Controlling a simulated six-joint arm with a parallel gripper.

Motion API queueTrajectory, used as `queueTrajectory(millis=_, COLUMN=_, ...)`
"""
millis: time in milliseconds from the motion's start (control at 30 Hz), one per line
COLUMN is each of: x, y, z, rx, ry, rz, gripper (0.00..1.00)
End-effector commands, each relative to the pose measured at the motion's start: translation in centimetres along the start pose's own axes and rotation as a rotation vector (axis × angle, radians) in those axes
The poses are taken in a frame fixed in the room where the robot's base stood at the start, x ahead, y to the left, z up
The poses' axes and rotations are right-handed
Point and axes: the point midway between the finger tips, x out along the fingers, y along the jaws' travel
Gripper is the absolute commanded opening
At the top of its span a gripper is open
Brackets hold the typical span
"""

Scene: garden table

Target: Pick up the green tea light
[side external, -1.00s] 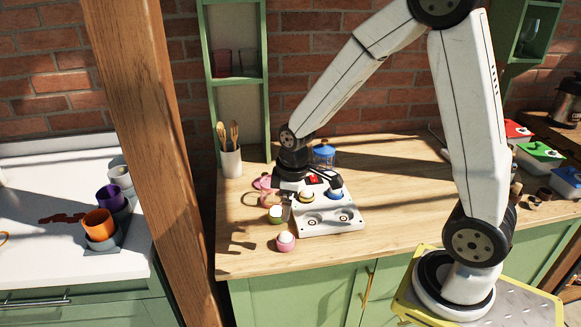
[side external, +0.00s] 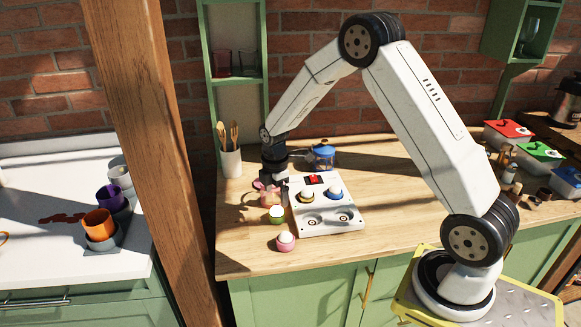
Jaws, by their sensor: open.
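The green tea light (side external: 277,215), a small green cup with a white top, stands upright on the wooden counter, just left of the white tray (side external: 330,224). My gripper (side external: 273,187) is open and points down behind the green tea light, apart from it in the picture. A pinkish object (side external: 268,199) sits right below and partly behind the fingers; whether they touch it I cannot tell. A pink tea light (side external: 286,241) stands in front of the green one. Tea lights with a yellow rim (side external: 306,196) and a blue rim (side external: 335,192) sit in the tray's back wells.
The tray's two front wells are empty. A blue-lidded glass jar (side external: 323,157) stands behind the tray, and a utensil pot (side external: 231,162) at the back left. Red (side external: 509,133), green (side external: 540,155) and blue-lidded boxes are far right. The counter left of the tea lights is clear.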

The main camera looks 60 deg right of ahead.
Motion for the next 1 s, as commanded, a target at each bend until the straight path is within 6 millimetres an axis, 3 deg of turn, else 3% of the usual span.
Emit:
queueTrajectory(millis=300, x=2.2, y=0.0, z=0.0, rx=0.002, ry=0.000, rz=-0.001, gripper=1.00)
queueTrajectory(millis=667, x=3.0, y=0.0, z=0.0, rx=0.002, ry=0.000, rz=-0.001, gripper=1.00)
queueTrajectory(millis=1000, x=6.2, y=0.2, z=0.1, rx=0.002, ry=0.000, rz=-0.001, gripper=1.00)
